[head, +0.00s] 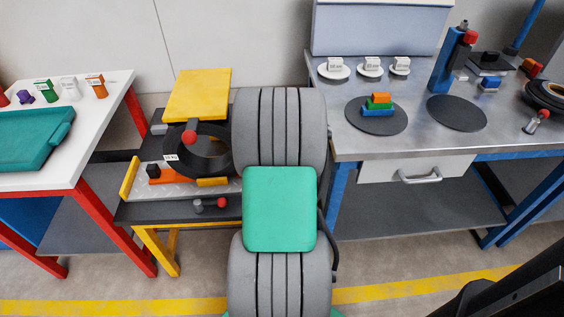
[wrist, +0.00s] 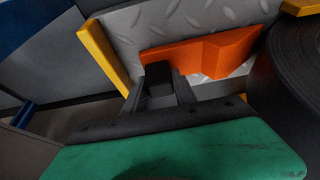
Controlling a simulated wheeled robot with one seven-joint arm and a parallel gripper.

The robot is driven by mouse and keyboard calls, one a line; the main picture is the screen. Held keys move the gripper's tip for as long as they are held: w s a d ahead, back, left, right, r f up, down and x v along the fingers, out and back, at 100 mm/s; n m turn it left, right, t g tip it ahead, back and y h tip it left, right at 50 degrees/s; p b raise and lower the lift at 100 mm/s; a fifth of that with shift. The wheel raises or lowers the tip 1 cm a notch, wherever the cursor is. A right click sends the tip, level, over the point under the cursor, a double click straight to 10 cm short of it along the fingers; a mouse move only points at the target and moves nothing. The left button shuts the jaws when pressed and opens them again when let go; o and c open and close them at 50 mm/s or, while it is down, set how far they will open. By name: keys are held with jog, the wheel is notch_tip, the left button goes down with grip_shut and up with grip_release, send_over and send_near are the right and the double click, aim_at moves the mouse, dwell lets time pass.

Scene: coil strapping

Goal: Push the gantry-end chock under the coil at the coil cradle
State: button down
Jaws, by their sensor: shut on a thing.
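The orange chock (head: 167,175) lies on the cradle's metal plate at the left of the black coil (head: 212,165). In the wrist view the chock (wrist: 205,52) has its raised wedge part towards the coil (wrist: 298,75), close to its side. I cannot tell whether they touch. My gripper (wrist: 160,78) is shut on the chock's left part, with its dark fingers low over the plate. In the head view my arm hides the coil's right side, and I cannot make out the gripper clearly there.
A yellow end bar (wrist: 103,55) stands at the plate's left edge. A yellow panel (head: 198,95) rises behind the coil. A white table (head: 110,115) is at left, a steel bench (head: 350,145) at right.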

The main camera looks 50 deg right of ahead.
jog(key=shift+w+a+f, duration=0.1)
jog(key=shift+w+a, duration=0.9)
jog(key=shift+w, duration=0.15)
dwell(0.7)
jog(key=c, duration=0.9)
grip_release()
jog(key=shift+a, duration=0.1)
jog(key=shift+s+a+r+p, duration=0.1)
jog(key=shift+s+r+p, duration=0.7)
jog(key=shift+r, duration=1.25)
jog(key=shift+s+r+p, duration=0.55)
jog(key=shift+r+p, duration=0.5)
jog(key=shift+r, duration=1)
jog(key=shift+s+a+r+p, duration=0.1)
jog(key=shift+s+r+p, duration=0.7)
jog(key=shift+r, duration=1.25)
jog(key=shift+w, duration=0.15)
